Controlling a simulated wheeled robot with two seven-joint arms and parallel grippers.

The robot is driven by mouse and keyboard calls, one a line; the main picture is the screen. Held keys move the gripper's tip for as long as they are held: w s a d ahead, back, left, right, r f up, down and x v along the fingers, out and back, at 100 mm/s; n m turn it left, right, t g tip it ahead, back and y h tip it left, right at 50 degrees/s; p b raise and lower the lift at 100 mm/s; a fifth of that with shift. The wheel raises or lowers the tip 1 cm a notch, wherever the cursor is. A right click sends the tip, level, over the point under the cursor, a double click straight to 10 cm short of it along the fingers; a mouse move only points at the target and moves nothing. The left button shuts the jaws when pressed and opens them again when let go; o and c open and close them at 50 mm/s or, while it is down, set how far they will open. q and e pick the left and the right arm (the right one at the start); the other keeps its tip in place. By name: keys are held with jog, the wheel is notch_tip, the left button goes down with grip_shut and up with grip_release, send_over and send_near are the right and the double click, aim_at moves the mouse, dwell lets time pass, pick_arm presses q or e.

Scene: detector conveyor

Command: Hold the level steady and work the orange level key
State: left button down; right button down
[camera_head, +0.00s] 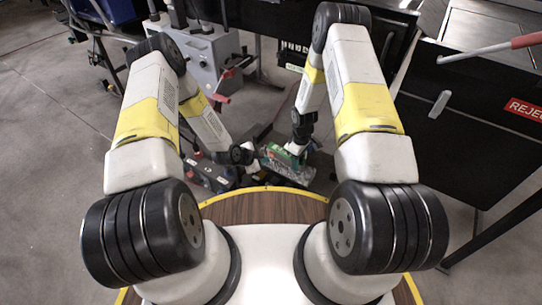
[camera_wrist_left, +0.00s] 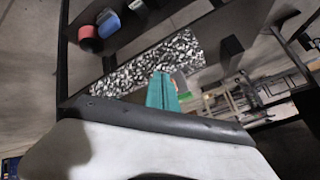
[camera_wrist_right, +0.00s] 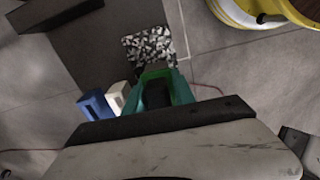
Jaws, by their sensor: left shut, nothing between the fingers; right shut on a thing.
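My right gripper (camera_wrist_right: 160,88) has green fingers, spread by a dark thing (camera_wrist_right: 157,95) they are shut on. I cannot tell whether that thing is the level. In the head view the right gripper (camera_head: 294,150) is low in front of me, by a green and grey speckled patch. My left gripper (camera_wrist_left: 162,92) is shut and empty, its teal fingers in front of a black-and-white speckled surface (camera_wrist_left: 125,75). In the head view the left gripper (camera_head: 250,162) is just left of the right one. No orange level key can be made out; contact is hidden.
A dark bar carries a red piece (camera_wrist_left: 88,40) and a blue piece (camera_wrist_left: 108,23). A black box with red parts (camera_head: 208,173) lies left of the grippers. A grey cabinet (camera_head: 205,55) stands behind; a dark bin with a red sign (camera_head: 525,109) is at right.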

pick_arm(q)
jog(key=s+a, duration=0.1)
jog(key=s, duration=0.1)
jog(key=s+a, duration=0.2)
dwell(0.4)
dwell(0.5)
pick_arm(e)
jog(key=c, duration=1)
grip_release()
jog(key=shift+o, duration=0.2)
jog(key=shift+r, duration=0.1)
